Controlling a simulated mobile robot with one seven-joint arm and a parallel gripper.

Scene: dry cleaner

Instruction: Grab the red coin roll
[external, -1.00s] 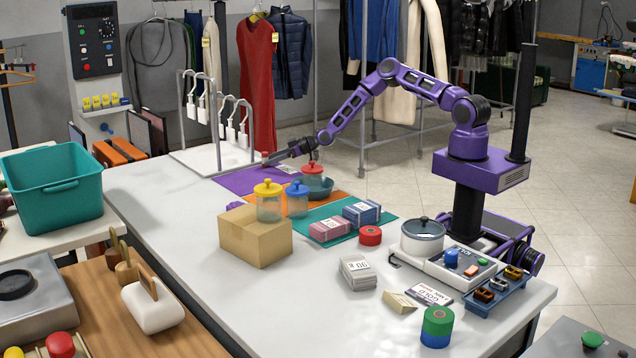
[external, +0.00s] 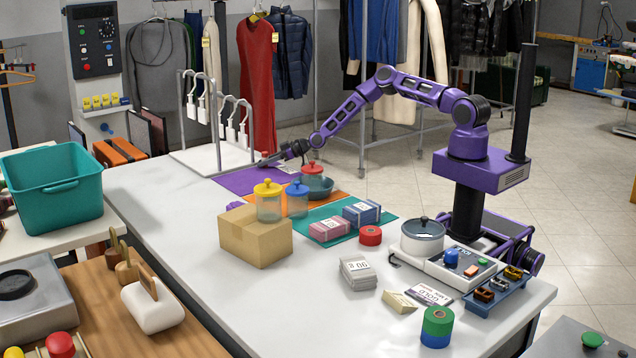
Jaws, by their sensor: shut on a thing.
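A small red coin roll (external: 264,155) stands at the back edge of the purple mat (external: 238,181), at the far end of the white counter. My gripper (external: 268,161) reaches it from the right, low over the mat, and is shut on it. The fingers are small and dark here and hide part of the roll. I cannot tell whether the roll touches the mat.
A red-lidded jar (external: 312,173) in a teal bowl (external: 318,187) stands just below my wrist. Yellow-lidded (external: 268,205) and blue-lidded (external: 297,203) jars and a cardboard box (external: 255,238) stand nearer. A white rack (external: 218,130) stands behind left. The counter's left part is clear.

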